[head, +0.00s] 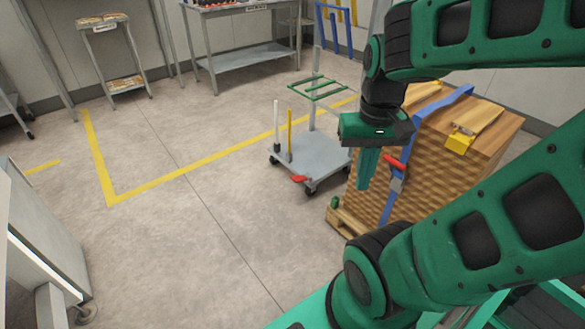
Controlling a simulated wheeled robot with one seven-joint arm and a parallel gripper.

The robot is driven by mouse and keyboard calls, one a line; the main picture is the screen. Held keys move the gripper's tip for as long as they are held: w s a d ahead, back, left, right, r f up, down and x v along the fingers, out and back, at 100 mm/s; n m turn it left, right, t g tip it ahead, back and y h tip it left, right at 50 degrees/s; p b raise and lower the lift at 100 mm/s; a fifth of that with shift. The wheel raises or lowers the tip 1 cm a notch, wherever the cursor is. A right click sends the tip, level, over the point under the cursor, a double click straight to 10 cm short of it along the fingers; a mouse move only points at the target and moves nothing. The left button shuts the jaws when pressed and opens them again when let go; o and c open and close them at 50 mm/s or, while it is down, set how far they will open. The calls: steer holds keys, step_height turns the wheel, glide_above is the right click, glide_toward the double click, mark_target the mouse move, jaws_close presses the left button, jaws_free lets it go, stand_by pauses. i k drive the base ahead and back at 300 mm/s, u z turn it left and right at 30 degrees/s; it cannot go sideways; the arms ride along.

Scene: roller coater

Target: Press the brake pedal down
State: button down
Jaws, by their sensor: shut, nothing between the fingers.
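The brake pedal (300,179) is a small red lever low at the front edge of a grey wheeled cart (322,152). The cart has a grey post with a green frame and stands on the floor near the middle of the head view. My gripper (364,187) is green, points down and is shut with nothing in it. In the picture it is to the right of the pedal and apart from it, in front of a wooden stack. Whether the pedal is up or down is too small to tell.
A strapped wooden stack (480,120) on a pallet stands right of the cart. A steel table (240,60) and a small stand (128,84) are at the back. A grey cabinet (45,245) is at left. The floor left of the cart is clear.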

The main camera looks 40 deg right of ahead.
mark_target(301, 178)
steer(key=z, duration=0.3)
steer(key=i, duration=1.2)
steer(key=z, duration=0.55)
steer(key=i, duration=0.65)
steer(key=z, duration=0.2)
